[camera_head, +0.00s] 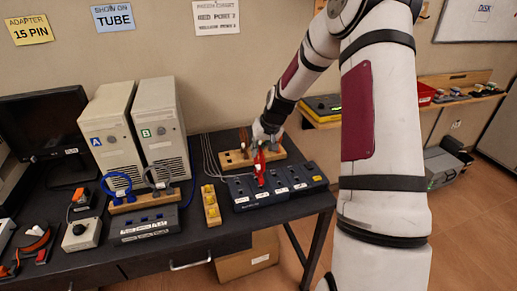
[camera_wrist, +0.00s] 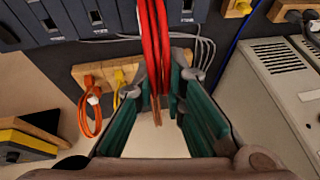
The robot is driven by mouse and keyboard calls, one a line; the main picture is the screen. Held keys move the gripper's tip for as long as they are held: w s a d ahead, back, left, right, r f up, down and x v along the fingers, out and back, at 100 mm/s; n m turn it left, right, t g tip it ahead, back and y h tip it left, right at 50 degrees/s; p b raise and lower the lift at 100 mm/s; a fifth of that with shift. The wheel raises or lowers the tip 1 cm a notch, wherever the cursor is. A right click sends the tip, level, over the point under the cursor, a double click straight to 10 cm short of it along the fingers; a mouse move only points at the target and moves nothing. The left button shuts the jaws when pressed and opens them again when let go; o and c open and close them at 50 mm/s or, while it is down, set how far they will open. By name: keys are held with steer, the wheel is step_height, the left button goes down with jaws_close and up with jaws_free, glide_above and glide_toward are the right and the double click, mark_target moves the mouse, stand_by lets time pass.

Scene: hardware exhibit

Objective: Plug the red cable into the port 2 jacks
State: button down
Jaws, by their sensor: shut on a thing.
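My gripper (camera_head: 262,142) is above the back of the table and shut on the red cable (camera_head: 260,172). The wrist view shows my gripper (camera_wrist: 160,82) with its teal fingers on either side of the red cable (camera_wrist: 154,40), whose strands run up out of the picture. In the head view, the red cable hangs in front of the dark blue port box (camera_head: 292,193), which has several labelled jack sections. Part of the port box (camera_wrist: 68,22) shows at the top left of the wrist view. I cannot tell whether the cable's plugs touch any jack.
A wooden holder (camera_head: 232,158) behind the box carries an orange cable (camera_wrist: 88,122) and a yellow cable (camera_wrist: 121,82). Grey wires lie on the table. A yellow-jack strip (camera_head: 211,208) and two computer towers (camera_head: 160,122) stand left. A wall sign (camera_head: 216,17) mentions red port 2.

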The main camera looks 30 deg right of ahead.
steer(key=shift+f, duration=1.05)
stand_by(2.7)
steer(key=c, duration=0.9)
jaws_free()
steer(key=shift+r, duration=0.1)
steer(key=p+v, duration=0.4)
steer(key=v, duration=0.3)
steer(key=shift+s+r, duration=0.1)
steer(key=shift+r, duration=0.05)
stand_by(0.3)
stand_by(0.4)
